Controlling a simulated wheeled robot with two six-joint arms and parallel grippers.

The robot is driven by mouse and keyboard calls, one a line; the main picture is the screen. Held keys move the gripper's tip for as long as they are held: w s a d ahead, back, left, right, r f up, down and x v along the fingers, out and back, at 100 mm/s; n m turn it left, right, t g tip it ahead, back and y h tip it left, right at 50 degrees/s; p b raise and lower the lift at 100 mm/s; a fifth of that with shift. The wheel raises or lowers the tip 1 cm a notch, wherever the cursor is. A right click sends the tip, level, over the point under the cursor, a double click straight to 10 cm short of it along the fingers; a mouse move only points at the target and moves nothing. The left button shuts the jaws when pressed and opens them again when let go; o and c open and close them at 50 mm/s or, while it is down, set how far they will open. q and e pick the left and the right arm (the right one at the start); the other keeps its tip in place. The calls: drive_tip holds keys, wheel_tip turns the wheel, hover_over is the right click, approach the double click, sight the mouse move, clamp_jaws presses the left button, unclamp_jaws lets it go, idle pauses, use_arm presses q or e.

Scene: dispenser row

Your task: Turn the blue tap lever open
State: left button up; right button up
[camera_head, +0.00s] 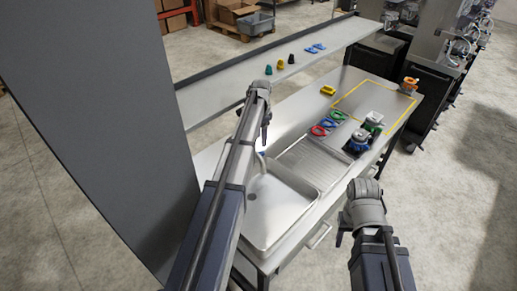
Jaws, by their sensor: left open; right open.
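A small tap (262,163) stands at the back edge of the sink (285,215), partly hidden by my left arm. A tiny bluish part shows at its top; it is too small to tell how the lever is turned. My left gripper (265,139) is open and points down just above and behind the tap in the picture; I cannot tell whether they touch. My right gripper (341,236) is open and empty in front of the counter, to the right of the sink.
Red, blue and green rings (319,130) lie by the ribbed drainboard (308,160). A raised shelf (220,95) runs behind. A grey panel (90,110) blocks the left.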

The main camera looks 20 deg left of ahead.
sight(260, 153)
use_arm(q)
drive_tip(key=shift+a+f+b, duration=0.1)
drive_tip(key=shift+f+b, duration=0.3)
drive_tip(key=shift+f, duration=0.1)
wheel_tip(260, 153, down, 7)
drive_tip(key=b, duration=0.7)
drive_tip(key=shift+c, duration=0.3)
clamp_jaws()
idle(0.5)
